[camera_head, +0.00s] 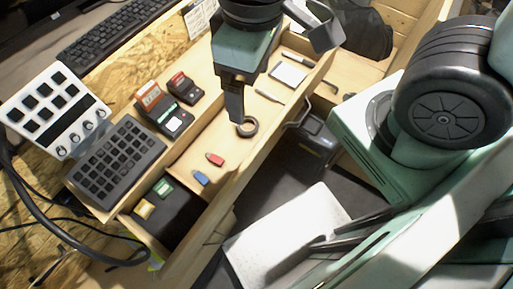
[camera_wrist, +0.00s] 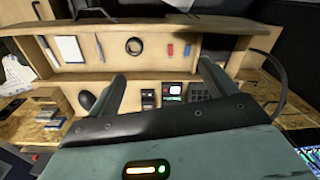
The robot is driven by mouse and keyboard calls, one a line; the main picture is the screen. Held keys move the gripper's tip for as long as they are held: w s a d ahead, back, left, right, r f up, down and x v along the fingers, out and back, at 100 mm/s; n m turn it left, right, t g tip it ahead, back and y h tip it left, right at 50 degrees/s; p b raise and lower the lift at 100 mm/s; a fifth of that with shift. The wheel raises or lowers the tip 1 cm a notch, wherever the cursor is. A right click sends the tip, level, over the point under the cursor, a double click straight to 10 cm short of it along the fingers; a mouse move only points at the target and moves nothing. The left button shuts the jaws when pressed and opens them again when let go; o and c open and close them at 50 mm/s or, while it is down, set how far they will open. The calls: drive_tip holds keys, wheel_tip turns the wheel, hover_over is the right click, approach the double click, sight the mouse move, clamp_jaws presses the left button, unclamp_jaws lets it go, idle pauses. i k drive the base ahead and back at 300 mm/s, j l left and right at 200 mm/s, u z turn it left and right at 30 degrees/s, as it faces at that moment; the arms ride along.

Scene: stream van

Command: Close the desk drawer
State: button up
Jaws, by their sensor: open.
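The wooden desk drawer (camera_head: 224,208) is pulled out, its contents showing from above. It also shows across the upper part of the wrist view (camera_wrist: 125,68). A dark handle (camera_head: 301,113) is on its outer front face; it shows at the top of the wrist view (camera_wrist: 92,13). My gripper (camera_head: 238,116) hangs fingers-down over the drawer, overlapping a dark ring (camera_head: 252,131) in the head view. In the wrist view, its two fingers (camera_wrist: 163,80) are spread wide with nothing between them. I cannot tell whether the fingertips touch the drawer.
The drawer holds a red stick (camera_head: 215,159), a blue stick (camera_head: 200,178), a notepad (camera_head: 288,74) and pens. A keypad (camera_head: 116,158), card readers (camera_head: 158,112) and a white button panel (camera_head: 52,110) stand on the desk behind. A grey-white seat (camera_head: 285,235) is near the drawer front.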

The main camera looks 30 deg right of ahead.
sight(180, 223)
drive_tip(key=k+l+u, duration=0.25)
drive_tip(key=k+l, duration=0.45)
drive_tip(key=k, duration=0.05)
